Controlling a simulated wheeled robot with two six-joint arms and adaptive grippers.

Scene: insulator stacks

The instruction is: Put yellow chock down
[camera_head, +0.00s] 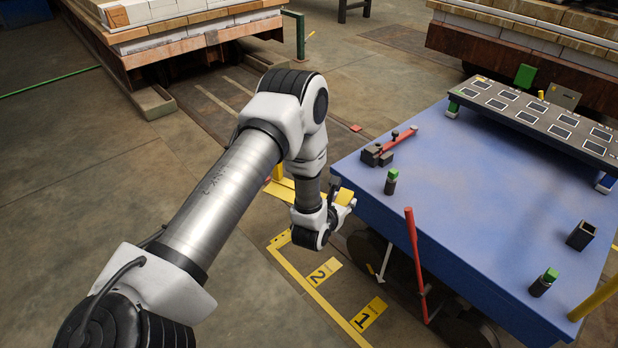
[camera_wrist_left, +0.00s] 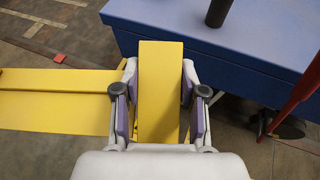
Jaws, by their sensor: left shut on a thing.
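The yellow chock (camera_wrist_left: 160,85) is held between the two fingers of my left gripper (camera_wrist_left: 160,105), seen in the left wrist view. In the head view the left gripper (camera_head: 338,205) is low beside the blue table's near left side, and the chock (camera_head: 345,196) shows only in part there. A flat yellow piece (camera_wrist_left: 55,100) lies to the left of the held chock in the wrist view. Whether the chock touches anything below cannot be told. My right gripper is not in view.
The blue table (camera_head: 470,200) stands at the right, with a red lever (camera_head: 415,262) at its near side. Floor plates marked 2 (camera_head: 318,271) and 1 (camera_head: 369,314) lie inside a yellow line. A dark wheel (camera_head: 372,256) shows under the table. Open floor lies at the left.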

